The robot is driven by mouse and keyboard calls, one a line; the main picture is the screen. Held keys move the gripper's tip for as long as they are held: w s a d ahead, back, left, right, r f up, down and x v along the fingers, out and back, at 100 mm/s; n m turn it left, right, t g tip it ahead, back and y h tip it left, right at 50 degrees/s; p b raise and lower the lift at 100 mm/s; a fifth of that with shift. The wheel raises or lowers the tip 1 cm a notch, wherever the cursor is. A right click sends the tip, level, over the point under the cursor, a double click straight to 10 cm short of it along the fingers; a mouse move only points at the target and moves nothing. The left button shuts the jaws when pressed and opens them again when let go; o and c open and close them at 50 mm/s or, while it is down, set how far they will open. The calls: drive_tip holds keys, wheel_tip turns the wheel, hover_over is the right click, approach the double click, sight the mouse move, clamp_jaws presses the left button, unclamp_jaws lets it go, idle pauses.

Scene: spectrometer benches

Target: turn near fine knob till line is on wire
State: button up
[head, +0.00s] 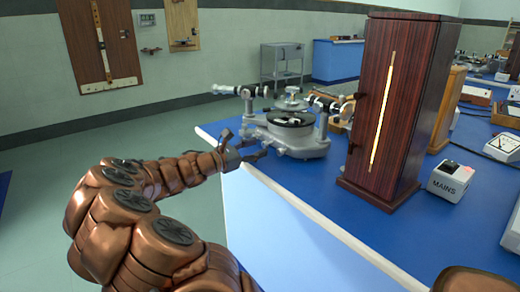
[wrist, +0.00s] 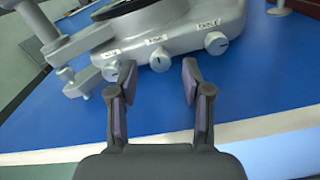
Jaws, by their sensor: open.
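The spectrometer (head: 300,143) stands on the blue bench, a grey base with a round table and two telescope-like tubes. In the wrist view its base (wrist: 190,20) shows several pale knobs: a left knob (wrist: 110,73), a middle knob (wrist: 160,60) and a right knob (wrist: 216,43). Small labels sit above them, too small to read surely, so I cannot tell which is the near fine knob. My gripper (wrist: 158,80) is open and empty, its fingers spread to either side below the middle knob. In the head view my gripper (head: 246,146) is at the bench's left edge. The line and wire are not visible.
A tall wooden lamp housing (head: 405,110) with a bright slit stands right of the spectrometer. A white MAINS box (head: 450,181) is beside it. The blue bench top (head: 285,190) is clear in front. A grey trolley (head: 282,62) stands behind.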

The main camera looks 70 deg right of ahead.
drive_tip(key=shift+x, duration=0.95)
clamp_jaws()
